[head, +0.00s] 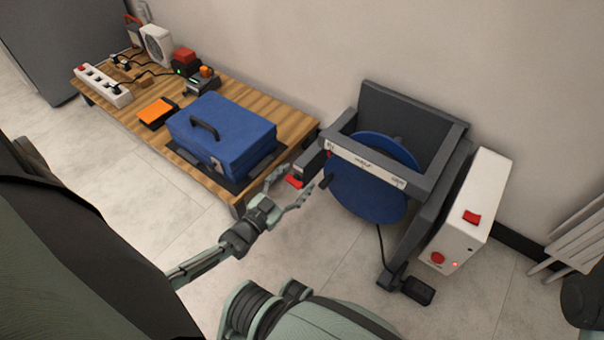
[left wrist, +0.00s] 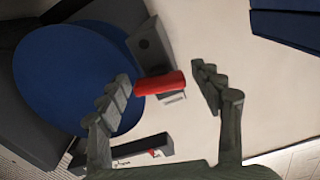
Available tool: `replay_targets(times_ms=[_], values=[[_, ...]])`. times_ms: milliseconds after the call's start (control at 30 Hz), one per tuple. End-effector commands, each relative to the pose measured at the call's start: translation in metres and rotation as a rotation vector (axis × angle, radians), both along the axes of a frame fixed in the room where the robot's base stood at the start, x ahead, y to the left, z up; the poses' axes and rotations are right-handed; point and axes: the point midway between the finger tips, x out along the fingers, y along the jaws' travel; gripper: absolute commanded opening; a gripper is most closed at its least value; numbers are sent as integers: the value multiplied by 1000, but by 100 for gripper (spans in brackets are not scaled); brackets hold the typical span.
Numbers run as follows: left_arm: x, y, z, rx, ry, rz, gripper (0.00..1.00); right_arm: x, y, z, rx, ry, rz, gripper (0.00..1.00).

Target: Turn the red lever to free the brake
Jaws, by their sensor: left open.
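The red lever (head: 293,182) sticks out low from a dark block (head: 310,161) at the left side of the grey frame that carries a blue disc (head: 368,190). My left gripper (head: 290,187) is open, with its fingers spread around the lever's place. In the left wrist view the red lever (left wrist: 160,87) lies crosswise between the two open fingers of my left gripper (left wrist: 160,76). Its left end is close to the left finger, and I cannot tell if they touch. A gap shows on the right. My right gripper is not in view.
A low wooden table (head: 285,110) stands left of the frame and bears a blue case (head: 222,135), an orange pad (head: 157,112) and a power strip (head: 102,86). A white box (head: 475,200) with red controls stands right of the frame. A black pedal (head: 418,290) lies on the floor.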

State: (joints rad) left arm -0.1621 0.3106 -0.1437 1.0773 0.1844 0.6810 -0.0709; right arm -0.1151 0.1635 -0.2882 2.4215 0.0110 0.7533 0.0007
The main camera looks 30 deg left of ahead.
Motion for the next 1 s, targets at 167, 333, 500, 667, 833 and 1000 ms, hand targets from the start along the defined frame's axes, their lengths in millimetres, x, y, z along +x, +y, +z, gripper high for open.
replay_targets(times_ms=[167,333,500,667,833,1000], values=[[25,-2,-1,-1,-2,1,66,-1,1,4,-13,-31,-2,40],[33,-2,0,-2,0,0,66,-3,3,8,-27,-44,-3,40],[33,-2,0,-2,0,0,66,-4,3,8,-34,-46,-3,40],[33,-3,0,-3,0,0,53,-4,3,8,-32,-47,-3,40],[33,-3,0,-3,0,0,32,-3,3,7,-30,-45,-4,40],[33,-3,0,-3,0,0,13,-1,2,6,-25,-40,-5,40]])
